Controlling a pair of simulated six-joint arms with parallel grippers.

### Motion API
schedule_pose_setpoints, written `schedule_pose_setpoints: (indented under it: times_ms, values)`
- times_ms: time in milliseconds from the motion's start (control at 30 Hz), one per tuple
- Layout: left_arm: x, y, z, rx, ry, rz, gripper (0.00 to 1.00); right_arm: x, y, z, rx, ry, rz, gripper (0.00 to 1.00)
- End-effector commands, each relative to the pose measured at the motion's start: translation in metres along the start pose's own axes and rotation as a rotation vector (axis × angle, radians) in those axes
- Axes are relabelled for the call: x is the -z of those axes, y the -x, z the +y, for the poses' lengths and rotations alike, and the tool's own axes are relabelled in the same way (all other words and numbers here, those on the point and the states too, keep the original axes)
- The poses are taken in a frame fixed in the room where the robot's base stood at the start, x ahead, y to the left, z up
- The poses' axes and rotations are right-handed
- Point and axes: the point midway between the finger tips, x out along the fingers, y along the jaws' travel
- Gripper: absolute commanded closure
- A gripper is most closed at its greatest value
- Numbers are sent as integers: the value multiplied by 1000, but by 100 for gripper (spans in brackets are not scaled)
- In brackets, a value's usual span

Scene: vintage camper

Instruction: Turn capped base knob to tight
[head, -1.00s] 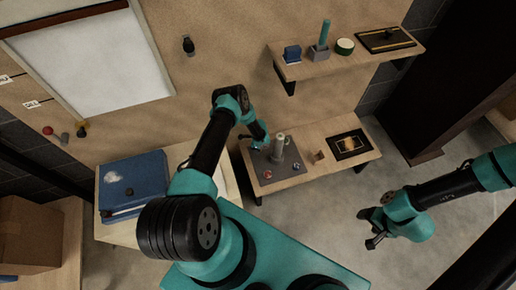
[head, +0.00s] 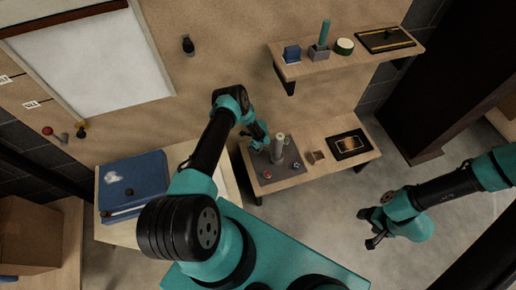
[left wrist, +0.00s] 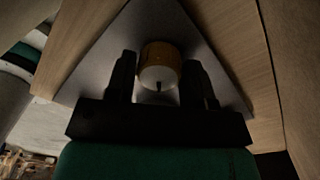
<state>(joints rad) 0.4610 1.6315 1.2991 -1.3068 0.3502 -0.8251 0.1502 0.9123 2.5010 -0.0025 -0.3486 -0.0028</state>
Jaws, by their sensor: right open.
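A round knob (left wrist: 160,64) with a brass-coloured side and a pale face bearing a dark mark sits over a grey plate in the left wrist view. My left gripper (left wrist: 160,78) has one dark finger on each side of it; I cannot tell whether they touch it. In the head view the left gripper (head: 264,146) is low over the grey plate (head: 282,178), beside a pale upright cylinder (head: 279,148). The knob cannot be made out there. My right gripper (head: 370,228) is open and empty over the floor at right.
The plate lies on a low wooden bench with a small brown block (head: 315,157) and a dark framed tray (head: 348,144). A wall shelf (head: 345,57) with several objects hangs above. A blue box (head: 133,184) stands at left. The floor at right is clear.

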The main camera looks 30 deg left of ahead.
Motion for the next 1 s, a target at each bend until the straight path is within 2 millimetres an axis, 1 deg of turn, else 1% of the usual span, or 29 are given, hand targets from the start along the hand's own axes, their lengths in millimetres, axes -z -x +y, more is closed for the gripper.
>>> schedule_pose_setpoints:
  times_ms: [33, 200, 433, 567, 667, 767, 1000]
  values:
    - [0, 0, 0, 0, 0, 0, 46, 0, 0, 0, 0, 0, 0, 30]
    - [0, 0, 0, 0, 1, 0, 32, 0, 0, 0, 0, 0, 0, 30]
    - [0, 1, 0, 0, 1, -1, 32, 0, 0, 0, 0, 0, 0, 30]
    - [-1, 5, 0, 0, 1, -1, 32, 0, 0, 0, 0, 0, 0, 30]
    - [-1, 12, -1, 0, 2, -1, 32, 0, 0, 0, 0, 0, 0, 30]
    - [-1, 23, -1, 1, 1, -1, 32, 0, 0, 0, 0, 0, 0, 30]
    - [-1, 60, -1, 1, 0, -1, 32, 0, 0, 0, 0, 0, 0, 30]
